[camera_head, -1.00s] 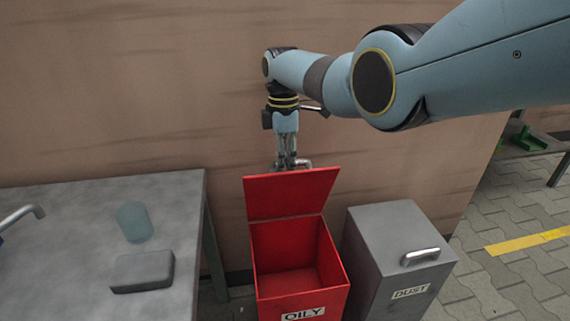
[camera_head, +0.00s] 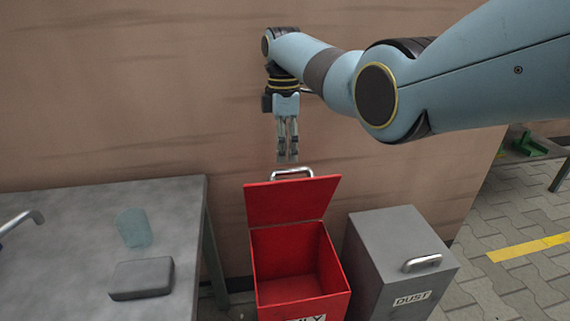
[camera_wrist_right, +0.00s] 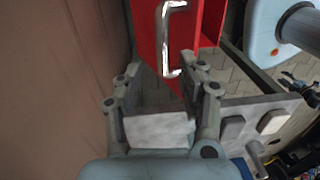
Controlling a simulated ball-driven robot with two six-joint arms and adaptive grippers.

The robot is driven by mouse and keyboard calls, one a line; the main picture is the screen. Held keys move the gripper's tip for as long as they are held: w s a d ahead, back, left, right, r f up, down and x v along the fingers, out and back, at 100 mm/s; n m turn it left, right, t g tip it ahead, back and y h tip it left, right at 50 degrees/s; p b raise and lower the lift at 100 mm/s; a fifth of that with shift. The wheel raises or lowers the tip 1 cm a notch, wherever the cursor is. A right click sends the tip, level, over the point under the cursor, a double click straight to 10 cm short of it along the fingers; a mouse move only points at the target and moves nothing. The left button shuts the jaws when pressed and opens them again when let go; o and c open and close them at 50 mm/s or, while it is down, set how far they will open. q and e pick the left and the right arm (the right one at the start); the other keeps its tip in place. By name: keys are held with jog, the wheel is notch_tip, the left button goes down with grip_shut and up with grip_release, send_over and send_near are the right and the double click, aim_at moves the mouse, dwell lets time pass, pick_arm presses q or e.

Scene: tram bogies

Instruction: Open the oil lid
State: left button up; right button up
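The red oil bin (camera_head: 296,283), with its label partly cut off at the bottom edge, stands with its red lid (camera_head: 291,201) raised at the back, and its inside shows empty. The lid's metal handle (camera_head: 292,172) is on the lid's top edge. My right gripper (camera_head: 288,158) points down just above the handle, apart from it. In the wrist view its fingers (camera_wrist_right: 160,82) are spread with nothing between them; the handle (camera_wrist_right: 166,40) lies beyond the tips. My left gripper is not seen in the head view.
A grey dust bin (camera_head: 400,250) with a shut lid stands right of the red bin. A grey table (camera_head: 70,220) at left holds a translucent cup (camera_head: 134,228) and a grey block (camera_head: 141,278). The wall is close behind the lid.

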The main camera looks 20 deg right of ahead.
notch_tip(320, 180, up, 7)
jog(key=shift+w+f, duration=0.15)
jog(key=shift+w, duration=0.1)
dwell(0.4)
